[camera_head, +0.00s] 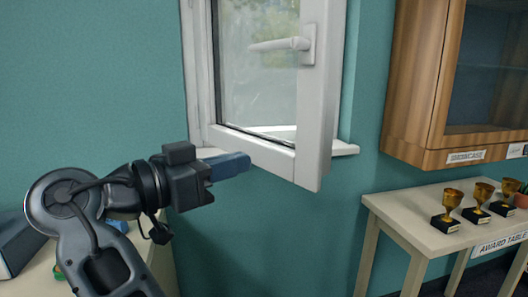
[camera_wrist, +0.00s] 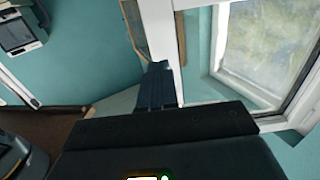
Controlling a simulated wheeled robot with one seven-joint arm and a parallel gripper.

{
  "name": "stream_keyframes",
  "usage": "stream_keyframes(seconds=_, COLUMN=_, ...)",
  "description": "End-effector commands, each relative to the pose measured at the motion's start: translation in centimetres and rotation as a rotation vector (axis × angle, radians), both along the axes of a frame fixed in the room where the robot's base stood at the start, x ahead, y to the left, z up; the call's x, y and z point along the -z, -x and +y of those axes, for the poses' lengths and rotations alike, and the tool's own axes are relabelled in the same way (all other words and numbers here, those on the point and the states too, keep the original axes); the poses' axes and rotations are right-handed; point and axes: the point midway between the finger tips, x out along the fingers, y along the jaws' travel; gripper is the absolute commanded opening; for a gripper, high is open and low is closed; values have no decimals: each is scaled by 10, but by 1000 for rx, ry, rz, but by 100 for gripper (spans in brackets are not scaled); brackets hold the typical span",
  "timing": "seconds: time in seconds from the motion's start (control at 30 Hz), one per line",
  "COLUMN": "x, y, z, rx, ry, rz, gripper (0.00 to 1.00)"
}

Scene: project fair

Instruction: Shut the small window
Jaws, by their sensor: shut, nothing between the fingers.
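The small window stands ajar. Its white sash (camera_head: 312,110) is swung into the room, with its right edge away from the wall frame and above the sill (camera_head: 342,148). The white handle (camera_head: 285,44) is on the sash's right side and points left. My gripper (camera_head: 246,163) is shut and empty, with its blue fingers in front of the sash's lower rail. In the wrist view, the dark blue fingers (camera_wrist: 155,85) overlap a white window post (camera_wrist: 162,35). I cannot tell whether they touch it.
A wooden showcase (camera_head: 415,85) hangs on the wall at right. Below it, an award table (camera_head: 400,212) holds several gold trophies (camera_head: 448,205). A pale table surface (camera_head: 40,275) lies at lower left. The teal wall below the window is clear.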

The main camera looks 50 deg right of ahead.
Motion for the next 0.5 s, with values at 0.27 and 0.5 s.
stream_keyframes(seconds=0.27, x=-2, y=7, z=-42, rx=3, ry=1, rz=2, gripper=0)
stream_keyframes(seconds=0.5, x=-2, y=14, z=-89, rx=3, ry=0, rz=2, gripper=0)
